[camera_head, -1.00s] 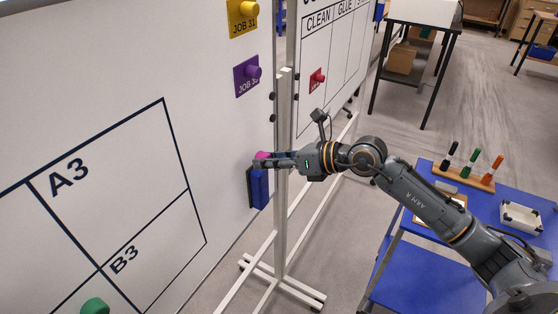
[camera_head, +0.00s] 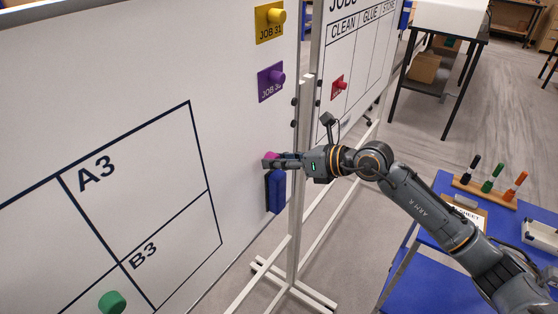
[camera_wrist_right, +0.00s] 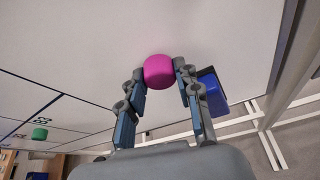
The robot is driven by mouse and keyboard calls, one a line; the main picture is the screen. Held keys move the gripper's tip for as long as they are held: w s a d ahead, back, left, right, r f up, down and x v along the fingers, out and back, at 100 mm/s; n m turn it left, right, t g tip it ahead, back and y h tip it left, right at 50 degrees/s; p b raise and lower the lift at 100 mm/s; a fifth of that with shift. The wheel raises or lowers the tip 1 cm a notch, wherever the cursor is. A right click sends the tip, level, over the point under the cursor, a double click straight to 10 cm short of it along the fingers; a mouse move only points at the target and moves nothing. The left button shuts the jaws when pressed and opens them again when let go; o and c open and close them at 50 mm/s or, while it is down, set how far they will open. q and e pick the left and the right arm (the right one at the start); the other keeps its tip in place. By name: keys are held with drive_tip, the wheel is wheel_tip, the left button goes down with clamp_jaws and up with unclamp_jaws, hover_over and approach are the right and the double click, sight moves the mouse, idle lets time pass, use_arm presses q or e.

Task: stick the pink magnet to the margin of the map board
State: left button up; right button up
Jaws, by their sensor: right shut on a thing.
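The pink magnet (camera_wrist_right: 159,70) is a round knob between the fingertips of my right gripper (camera_wrist_right: 160,82), with a finger on each side of it in the wrist view. In the head view the right gripper (camera_head: 277,161) reaches the right margin of the map board (camera_head: 235,130), and the magnet (camera_head: 269,157) shows at its tips. The gripper is shut on the magnet, close to the board face. I cannot tell whether the magnet touches the board. My left gripper is not in view.
A blue eraser block (camera_head: 275,192) hangs on the board just below the right gripper. Yellow (camera_head: 272,20) and purple (camera_head: 271,81) job cards with magnets are above. A green magnet (camera_head: 112,301) sits near cell B3. The board's upright post (camera_head: 296,220) stands at its right edge.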

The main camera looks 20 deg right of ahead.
drive_tip(key=o, duration=0.4)
drive_tip(key=shift+c, duration=0.7)
drive_tip(key=shift+w+a, duration=0.5)
drive_tip(key=shift+w, duration=0.1)
drive_tip(key=o, duration=0.9)
